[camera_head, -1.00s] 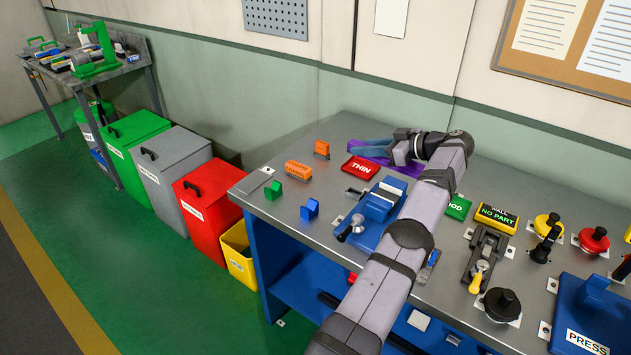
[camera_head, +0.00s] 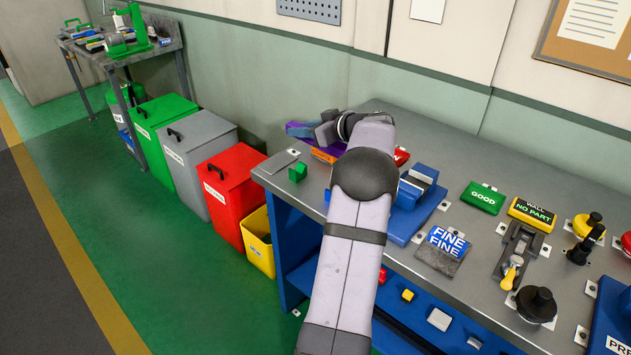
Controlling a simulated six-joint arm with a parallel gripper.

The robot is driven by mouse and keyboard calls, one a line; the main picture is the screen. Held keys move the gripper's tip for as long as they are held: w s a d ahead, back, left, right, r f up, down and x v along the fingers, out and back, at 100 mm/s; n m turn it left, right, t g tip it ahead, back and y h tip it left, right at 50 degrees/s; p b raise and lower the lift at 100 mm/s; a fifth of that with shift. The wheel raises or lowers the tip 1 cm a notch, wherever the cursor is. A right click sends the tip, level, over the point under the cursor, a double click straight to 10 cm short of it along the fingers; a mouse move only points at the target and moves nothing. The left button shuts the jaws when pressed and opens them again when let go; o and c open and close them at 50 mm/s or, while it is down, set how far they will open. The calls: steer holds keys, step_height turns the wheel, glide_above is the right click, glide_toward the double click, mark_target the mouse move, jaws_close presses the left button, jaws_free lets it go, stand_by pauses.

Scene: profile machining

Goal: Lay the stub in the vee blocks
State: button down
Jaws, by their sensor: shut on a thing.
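My gripper (camera_head: 312,131) is at the far left of the bench top, partly hidden behind my own arm. A purple piece with a blue edge (camera_head: 298,129), which I take to be the stub, is at its jaws. The gripper is shut on it, though the fingers are hard to make out. Orange blocks (camera_head: 325,154), seemingly the vee blocks, show just below the gripper and are largely hidden by it and my arm. I cannot tell whether the piece touches them.
A green block (camera_head: 298,172) stands at the bench's left end. A blue fixture (camera_head: 414,190) is right of my arm. A FINE plate (camera_head: 442,247), GOOD plate (camera_head: 483,197) and NO PART sign (camera_head: 531,214) lie further right. Bins (camera_head: 226,190) stand on the floor at left.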

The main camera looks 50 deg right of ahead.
steer(key=shift+w+a+f, duration=0.15)
steer(key=shift+w+a, duration=0.1)
steer(key=shift+a, duration=0.25)
steer(key=shift+f+p, duration=1.7)
steer(key=shift+f, duration=2.8)
steer(key=shift+d+f, duration=0.1)
steer(key=shift+f, duration=0.35)
steer(key=shift+f+b, duration=0.2)
steer(key=shift+b, duration=0.15)
steer(key=c, duration=1.5)
jaws_free()
steer(key=shift+r, duration=0.15)
